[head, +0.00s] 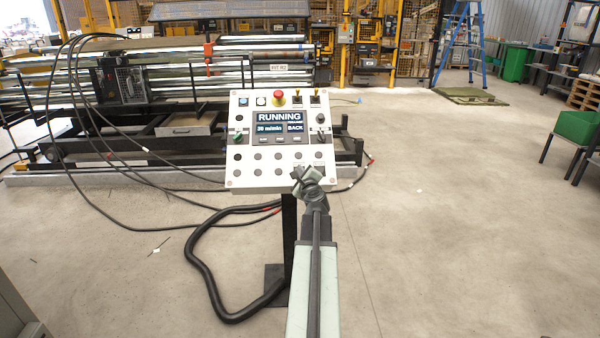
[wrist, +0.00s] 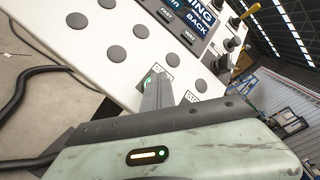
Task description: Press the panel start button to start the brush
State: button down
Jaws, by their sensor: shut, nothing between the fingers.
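The white control panel (head: 243,180) stands on a dark post, its display (head: 279,127) reading "RUNNING", "30 m/min" and "BACK". My gripper (head: 299,176) is shut and empty at the panel's lower right. In the wrist view its fingertips (wrist: 158,84) are over a button (wrist: 148,82) that shows a green glow at its edge. The fingers hide most of this button and part of the small label beside it. A second label, which looks like "STOP" (wrist: 191,97), lies just right of the fingers. I cannot tell whether the tips touch the button.
A red emergency button (head: 279,97) sits on the panel's top edge. Several dark round buttons (wrist: 116,53) lie around the fingers. A long roller machine (head: 150,80) stands behind, with black cables on the floor. The floor to the right (head: 450,200) is open.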

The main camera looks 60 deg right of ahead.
dwell(0.3)
jog(key=shift+s+a+r+p, duration=0.35)
jog(key=shift+a+r+p, duration=0.05)
jog(key=shift+r+p, duration=0.25)
jog(key=a+r+p, duration=0.1)
jog(key=s+r+p, duration=0.1)
jog(key=a+r+p, duration=0.1)
jog(key=shift+s+a+r+p, duration=0.35)
jog(key=shift+s+r+p, duration=0.05)
dwell(0.7)
